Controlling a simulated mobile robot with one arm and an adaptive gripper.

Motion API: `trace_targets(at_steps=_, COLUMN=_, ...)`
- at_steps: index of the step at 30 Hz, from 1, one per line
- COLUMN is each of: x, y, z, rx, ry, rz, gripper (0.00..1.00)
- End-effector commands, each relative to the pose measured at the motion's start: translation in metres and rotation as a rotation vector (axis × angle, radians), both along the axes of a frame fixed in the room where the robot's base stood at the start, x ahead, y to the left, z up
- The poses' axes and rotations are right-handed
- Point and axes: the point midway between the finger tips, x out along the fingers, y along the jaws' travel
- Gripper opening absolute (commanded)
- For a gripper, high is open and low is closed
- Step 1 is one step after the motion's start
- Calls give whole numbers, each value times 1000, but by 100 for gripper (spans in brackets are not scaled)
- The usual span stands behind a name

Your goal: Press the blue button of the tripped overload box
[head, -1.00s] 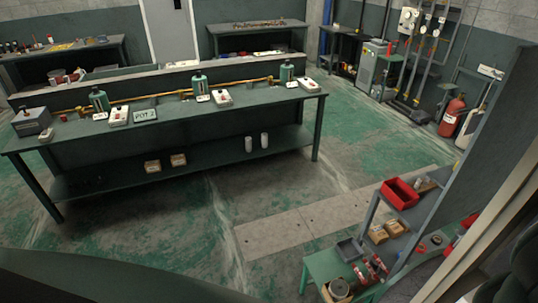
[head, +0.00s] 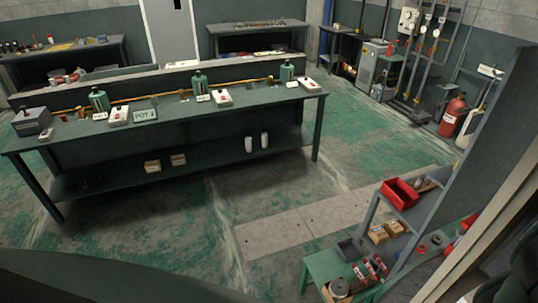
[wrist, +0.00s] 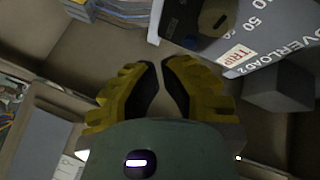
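In the wrist view, a box with a light grey face (wrist: 280,38) reads "OVERLOAD 2". It carries a white label with "TRIP" in red (wrist: 237,55) and a dark round dial (wrist: 214,18) beside scale numbers. The face is cut by the top and right edges of the picture. My gripper (wrist: 160,66) has yellow fingers with black pads. Its tips are almost together with nothing between them, below and left of the box and apart from it in the picture. My gripper is not seen in the head view, and I cannot identify the overload box there.
A grey block (wrist: 279,88) lies close to the right finger in the wrist view. In the head view, a long green bench (head: 215,108) holds several green cylinders and pale boxes. A shelf with a red bin (head: 400,193) stands at lower right. Green floor between them is open.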

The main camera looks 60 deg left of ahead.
Motion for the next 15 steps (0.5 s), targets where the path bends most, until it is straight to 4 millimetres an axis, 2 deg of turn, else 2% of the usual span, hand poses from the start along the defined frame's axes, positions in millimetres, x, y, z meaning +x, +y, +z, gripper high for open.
trace_targets(at_steps=15, x=6, y=-3, z=0, rx=0, ry=0, rz=-2, gripper=0)
